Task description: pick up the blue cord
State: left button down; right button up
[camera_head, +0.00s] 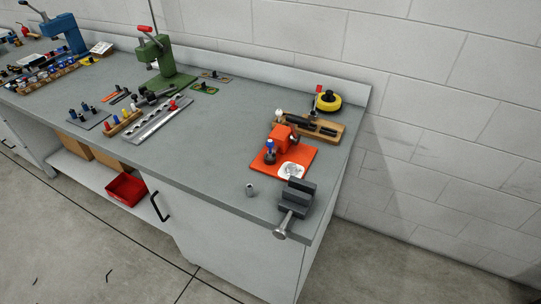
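I cannot make out a blue cord anywhere in this head view. Small blue parts show on the grey workbench (220,143): a blue-topped piece (269,145) at the orange fixture (290,160), and blue-capped pieces (85,112) on a dark plate at the left. These look like knobs or handles, but they are too small to tell for sure. Neither of my grippers is in view.
A grey vise (297,194) sits at the bench's front right corner, with a small metal cylinder (250,190) beside it. A green press (165,62) and a blue press (68,35) stand farther back. A red bin (126,189) is on the lower shelf.

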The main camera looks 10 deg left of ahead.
aim_at(269, 144)
jog(key=i+j+z, duration=0.15)
jog(key=j+z, duration=0.2)
jog(key=i+j+z, duration=0.1)
jog(key=j+z, duration=0.25)
jog(key=l, duration=0.1)
